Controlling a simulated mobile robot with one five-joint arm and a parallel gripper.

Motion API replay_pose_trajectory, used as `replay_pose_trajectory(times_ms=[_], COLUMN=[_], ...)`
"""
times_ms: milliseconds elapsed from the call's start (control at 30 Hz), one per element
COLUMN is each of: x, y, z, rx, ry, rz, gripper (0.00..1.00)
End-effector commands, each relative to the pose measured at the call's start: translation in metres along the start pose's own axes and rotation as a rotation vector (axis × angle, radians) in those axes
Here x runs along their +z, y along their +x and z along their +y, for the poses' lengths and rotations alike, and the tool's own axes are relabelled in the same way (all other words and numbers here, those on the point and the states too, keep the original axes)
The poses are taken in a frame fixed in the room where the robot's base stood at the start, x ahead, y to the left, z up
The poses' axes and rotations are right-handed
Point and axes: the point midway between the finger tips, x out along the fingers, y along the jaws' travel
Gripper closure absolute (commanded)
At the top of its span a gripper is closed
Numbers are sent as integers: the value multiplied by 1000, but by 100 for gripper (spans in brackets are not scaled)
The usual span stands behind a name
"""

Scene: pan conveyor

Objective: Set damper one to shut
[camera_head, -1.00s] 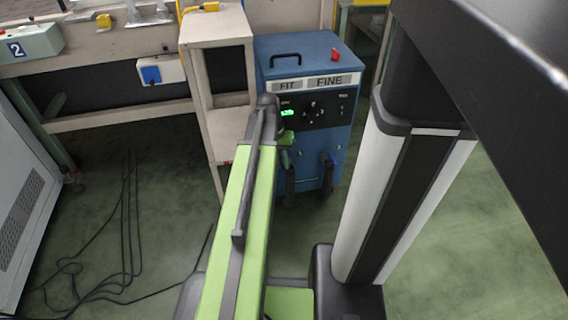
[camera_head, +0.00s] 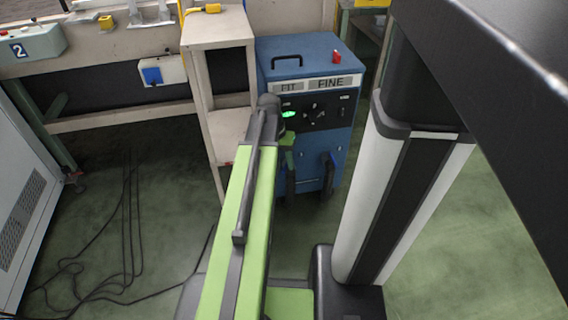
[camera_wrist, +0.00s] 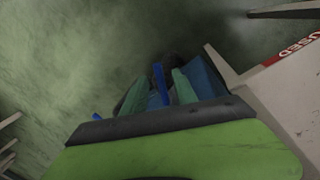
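No part that I can identify as damper one shows in either view. A blue cabinet (camera_head: 310,58) with labels reading FIT and FINE has a dark control panel (camera_head: 330,112) with a knob and a green light. My arm's end stands in front of the cabinet's left side and hides part of the panel. In the wrist view, my gripper (camera_wrist: 158,76) has two teal fingers standing apart with a gap between them. Blue parts lie between and beside them, and I cannot tell what they belong to. I see nothing held.
A beige shelf stand (camera_head: 215,28) is close left of the cabinet. A bench with a box marked 2 (camera_head: 38,42) is at the back left. Black cables (camera_head: 130,215) lie on the green floor at left. A pale surface marked USED (camera_wrist: 295,90) is right in the wrist view.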

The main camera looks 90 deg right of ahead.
Motion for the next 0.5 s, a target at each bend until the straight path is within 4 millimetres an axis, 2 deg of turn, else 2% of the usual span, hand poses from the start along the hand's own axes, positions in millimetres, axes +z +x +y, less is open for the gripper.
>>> replay_pose_trajectory(times_ms=[167, 500], x=[0, 0], y=[-29, -105], z=[1, 2], rx=[0, 0], ry=[-1, -1], rz=[0, 0], gripper=[66, 66])
